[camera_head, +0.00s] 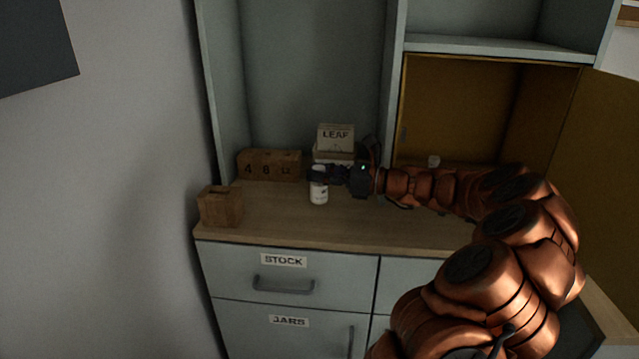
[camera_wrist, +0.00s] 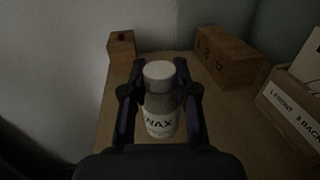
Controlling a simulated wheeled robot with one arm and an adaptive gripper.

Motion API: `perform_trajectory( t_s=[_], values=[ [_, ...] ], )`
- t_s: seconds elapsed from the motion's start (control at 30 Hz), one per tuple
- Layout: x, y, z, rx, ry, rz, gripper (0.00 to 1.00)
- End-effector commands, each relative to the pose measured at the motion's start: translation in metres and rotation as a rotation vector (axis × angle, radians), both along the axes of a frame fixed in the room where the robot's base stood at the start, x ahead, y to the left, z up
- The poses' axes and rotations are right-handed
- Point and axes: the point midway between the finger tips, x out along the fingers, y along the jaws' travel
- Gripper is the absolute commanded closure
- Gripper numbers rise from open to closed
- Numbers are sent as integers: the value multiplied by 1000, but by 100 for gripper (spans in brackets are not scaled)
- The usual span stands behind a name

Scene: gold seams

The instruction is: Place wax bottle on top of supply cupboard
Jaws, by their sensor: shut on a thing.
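The wax bottle (camera_wrist: 160,115) is small and white with a white cap and a label reading WAX. It stands upright between the two fingers of my gripper (camera_wrist: 160,98), which is shut on it. In the head view the bottle (camera_head: 318,192) shows at the tip of my gripper (camera_head: 320,174), over the wooden counter top (camera_head: 290,219) of the cupboard. I cannot tell whether its base touches the counter. The cupboard (camera_head: 225,268) is grey, with a drawer marked STOCK and a door marked JARS below the counter.
A wooden block with numbers (camera_head: 268,165) and a small slotted wooden box (camera_head: 220,206) stand on the counter's left. A LEAF box (camera_head: 336,138) sits behind the gripper. At right, a yellow-lined compartment (camera_head: 460,105) stands open, with its door (camera_head: 600,150) swung out.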

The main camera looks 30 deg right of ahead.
Motion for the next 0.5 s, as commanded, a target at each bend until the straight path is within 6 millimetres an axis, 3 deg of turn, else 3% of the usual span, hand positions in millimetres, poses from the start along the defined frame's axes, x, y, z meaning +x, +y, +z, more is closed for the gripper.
perform_trajectory(
  t_s=[0.23, 0.5],
  values=[
    [9, -5, 0, -1, -2, 1, 100],
    [9, -4, -34, 0, -1, 1, 100]
  ],
)
